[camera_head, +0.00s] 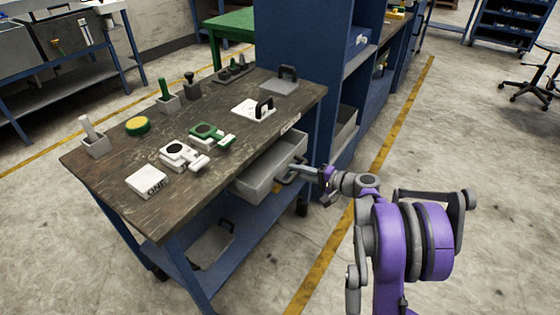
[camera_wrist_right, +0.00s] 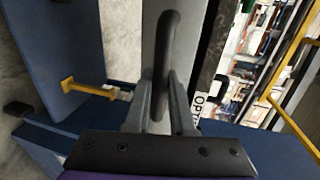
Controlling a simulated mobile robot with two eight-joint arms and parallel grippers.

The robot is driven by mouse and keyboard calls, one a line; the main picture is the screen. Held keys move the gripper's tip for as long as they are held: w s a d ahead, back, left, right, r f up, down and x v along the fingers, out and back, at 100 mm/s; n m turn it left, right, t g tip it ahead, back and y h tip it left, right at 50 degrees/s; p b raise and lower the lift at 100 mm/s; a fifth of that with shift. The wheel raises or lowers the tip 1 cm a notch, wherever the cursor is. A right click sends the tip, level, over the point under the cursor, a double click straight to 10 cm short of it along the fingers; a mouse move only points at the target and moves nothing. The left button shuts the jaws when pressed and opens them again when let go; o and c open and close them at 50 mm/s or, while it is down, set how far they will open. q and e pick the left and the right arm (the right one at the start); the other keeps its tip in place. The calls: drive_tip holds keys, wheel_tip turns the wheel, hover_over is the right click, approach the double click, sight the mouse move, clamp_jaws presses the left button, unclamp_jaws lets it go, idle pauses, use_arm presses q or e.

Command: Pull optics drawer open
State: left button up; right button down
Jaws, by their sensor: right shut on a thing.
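The grey optics drawer (camera_head: 268,168) sits under the workbench top and is pulled part of the way out. Its inside shows from above and looks empty where visible. My right gripper (camera_head: 291,172) is at the drawer front, shut on the dark drawer handle (camera_head: 284,178). In the right wrist view, the handle (camera_wrist_right: 168,55) stands between the two fingers of the gripper (camera_wrist_right: 162,100). A white label (camera_wrist_right: 198,105) with letters partly hidden lies beside it. My left gripper is in neither view.
The wooden bench top (camera_head: 115,185) holds white and green fixtures, a yellow round piece (camera_head: 137,126) and several small holders. A grey lidded piece (camera_head: 212,245) lies on the blue lower shelf. A blue cabinet (camera_head: 300,60) stands behind the drawer.

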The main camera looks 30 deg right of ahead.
drive_tip(key=f+v, duration=0.2)
drive_tip(key=v, duration=0.7)
drive_tip(key=shift+s+d+p, duration=0.2)
drive_tip(key=shift+s+p, duration=0.15)
drive_tip(key=shift+p, duration=0.05)
drive_tip(key=c, duration=0.8)
unclamp_jaws()
drive_tip(key=shift+o, duration=0.2)
drive_tip(key=p+v, duration=0.1)
drive_tip(key=v, duration=0.9)
drive_tip(key=shift+s+d, duration=0.25)
drive_tip(key=shift+s, duration=0.1)
